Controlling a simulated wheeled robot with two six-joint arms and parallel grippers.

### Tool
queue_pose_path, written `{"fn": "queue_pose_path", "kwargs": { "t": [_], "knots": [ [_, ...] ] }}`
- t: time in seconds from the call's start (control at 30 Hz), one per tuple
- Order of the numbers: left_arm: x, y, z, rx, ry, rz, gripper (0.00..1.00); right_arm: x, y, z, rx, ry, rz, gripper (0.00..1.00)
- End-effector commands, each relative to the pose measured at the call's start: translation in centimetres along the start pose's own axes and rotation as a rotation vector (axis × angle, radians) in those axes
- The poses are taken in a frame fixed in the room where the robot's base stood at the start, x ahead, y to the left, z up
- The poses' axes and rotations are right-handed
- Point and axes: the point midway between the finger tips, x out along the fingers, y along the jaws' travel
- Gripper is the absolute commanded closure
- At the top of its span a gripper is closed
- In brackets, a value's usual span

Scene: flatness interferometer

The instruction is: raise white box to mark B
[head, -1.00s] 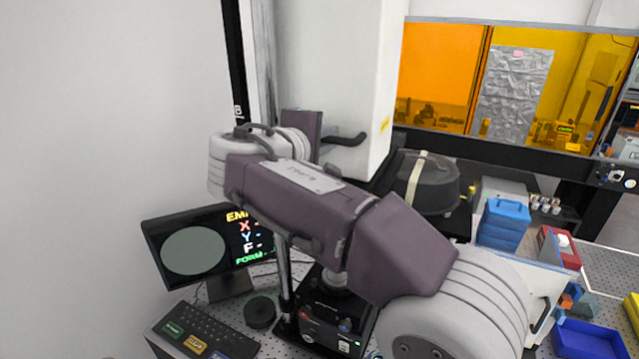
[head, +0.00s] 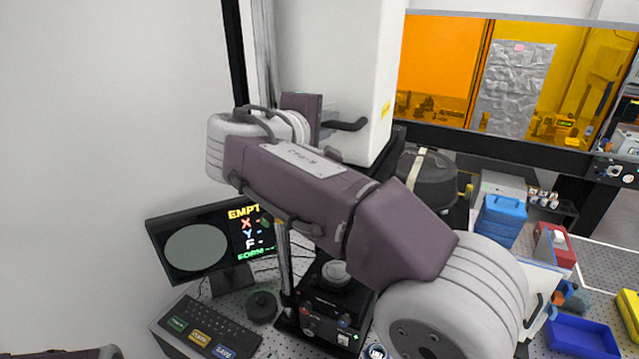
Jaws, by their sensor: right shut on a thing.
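The white box (head: 345,70) is a tall housing in front of a dark upright rail (head: 234,60), with a dark handle (head: 346,125) low on its front. My right arm crosses the middle of the view, and my right gripper (head: 318,122) is shut at the handle; its fingertips are mostly hidden. The letter B on the rail does not show now; my right wrist covers that stretch. The box's lower edge hangs above the black instrument base (head: 330,318) and its round stage (head: 336,272). My left gripper is not in view.
A monitor (head: 197,247) reading EMPTY and a keyboard (head: 207,330) stand at lower left, with a black puck (head: 262,307) beside them. A dark round case (head: 427,182), blue boxes (head: 501,222) and a blue tray (head: 580,340) are at right.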

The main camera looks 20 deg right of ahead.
Motion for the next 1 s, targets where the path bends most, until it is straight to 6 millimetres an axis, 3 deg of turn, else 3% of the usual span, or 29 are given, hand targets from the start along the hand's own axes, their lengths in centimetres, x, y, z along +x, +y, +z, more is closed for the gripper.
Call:
{"fn": "queue_pose_path", "kwargs": {
  "t": [1.0],
  "knots": [
    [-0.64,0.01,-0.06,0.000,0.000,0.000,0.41,-0.19,0.82,0.00,0.001,0.001,0.000,1.00]
  ]
}}
